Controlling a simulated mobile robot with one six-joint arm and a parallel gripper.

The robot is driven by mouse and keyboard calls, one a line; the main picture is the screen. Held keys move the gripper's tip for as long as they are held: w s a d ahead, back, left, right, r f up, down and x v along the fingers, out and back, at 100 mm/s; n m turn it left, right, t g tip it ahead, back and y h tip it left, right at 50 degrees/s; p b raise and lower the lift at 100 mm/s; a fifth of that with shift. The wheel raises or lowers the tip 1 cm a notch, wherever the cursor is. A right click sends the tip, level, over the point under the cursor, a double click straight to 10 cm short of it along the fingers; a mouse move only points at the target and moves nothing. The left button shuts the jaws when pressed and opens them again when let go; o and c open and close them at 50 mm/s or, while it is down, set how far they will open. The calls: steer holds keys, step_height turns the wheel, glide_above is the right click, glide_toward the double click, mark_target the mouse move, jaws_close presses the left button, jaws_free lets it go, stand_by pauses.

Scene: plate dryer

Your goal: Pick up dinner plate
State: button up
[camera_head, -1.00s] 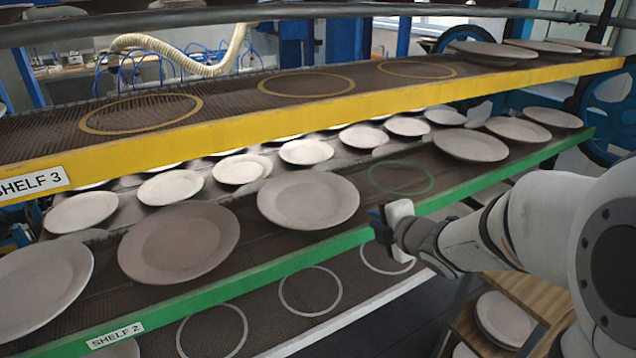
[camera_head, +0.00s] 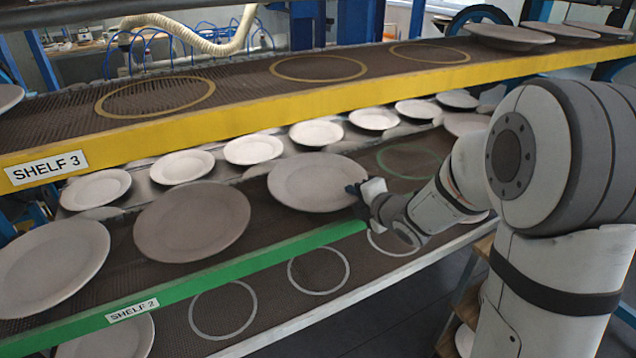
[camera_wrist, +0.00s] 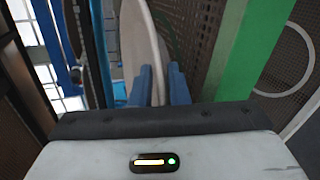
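A round grey dinner plate (camera_head: 310,180) lies on the green-edged shelf labelled SHELF 2, the rightmost of three plates in the near left row. My gripper (camera_head: 357,190) is at this plate's right rim in the head view. In the wrist view, the plate (camera_wrist: 140,45) shows nearly edge-on, and its rim reaches between the two blue fingers of my gripper (camera_wrist: 160,86). The fingers stand apart, one on each side of the rim. A small gap seems to show, and I see no firm contact. The fingertips are partly hidden by the rim in the head view.
Two more plates (camera_head: 192,221) (camera_head: 50,265) lie to the left on this shelf, with an empty green ring (camera_head: 410,162) to the right. The yellow-edged SHELF 3 (camera_head: 300,110) runs above. A white-edged shelf (camera_head: 330,302) with empty rings lies below.

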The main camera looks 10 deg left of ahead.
jaws_close()
stand_by(1.4)
